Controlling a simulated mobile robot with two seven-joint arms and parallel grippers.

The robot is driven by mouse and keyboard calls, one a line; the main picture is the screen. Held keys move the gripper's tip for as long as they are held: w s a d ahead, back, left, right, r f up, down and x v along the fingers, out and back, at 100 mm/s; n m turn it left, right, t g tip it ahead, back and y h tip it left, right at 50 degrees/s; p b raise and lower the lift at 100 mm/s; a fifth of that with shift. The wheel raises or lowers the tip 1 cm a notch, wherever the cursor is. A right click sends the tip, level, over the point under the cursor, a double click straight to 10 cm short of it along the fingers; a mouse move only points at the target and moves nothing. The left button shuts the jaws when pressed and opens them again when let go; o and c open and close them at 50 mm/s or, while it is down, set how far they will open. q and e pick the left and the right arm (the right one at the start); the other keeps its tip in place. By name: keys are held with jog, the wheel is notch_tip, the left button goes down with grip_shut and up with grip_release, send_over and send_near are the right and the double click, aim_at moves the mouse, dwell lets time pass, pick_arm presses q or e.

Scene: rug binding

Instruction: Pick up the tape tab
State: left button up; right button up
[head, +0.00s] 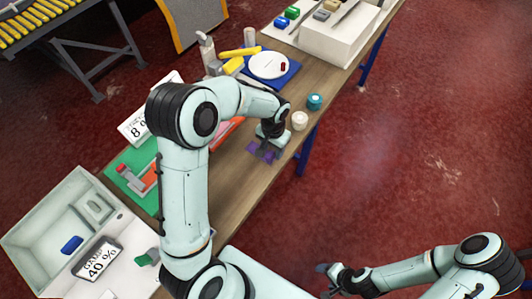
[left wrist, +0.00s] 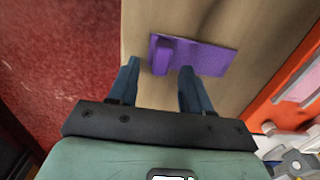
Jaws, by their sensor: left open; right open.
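A purple piece, which I take to be the tape tab, lies on the wooden table; a raised purple block (left wrist: 161,55) stands at the left end of a flat purple strip (left wrist: 205,57) in the left wrist view. In the head view the purple (head: 254,148) is partly hidden under my left gripper (head: 267,152). My left gripper (left wrist: 157,66) is open, its fingers on either side of the raised block, with nothing held. My right gripper (head: 328,269) is open and empty, low at the right of the table, over the red floor.
A white roll (head: 299,121) and a teal roll (head: 314,102) stand near the table's right edge. A white plate (head: 268,65) sits on a blue mat further back. A green mat (head: 122,172) with tools and a grey bin (head: 45,222) lie to the left.

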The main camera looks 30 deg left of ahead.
aim_at(272, 152)
pick_arm(q)
jog(key=shift+f, duration=0.35)
grip_shut()
jog(key=shift+r, duration=0.15)
notch_tip(272, 152, up, 20)
jog(key=p, duration=0.1)
pick_arm(e)
jog(key=shift+w+r, duration=1)
jog(key=shift+w, duration=0.05)
pick_arm(q)
jog(key=shift+s, duration=0.1)
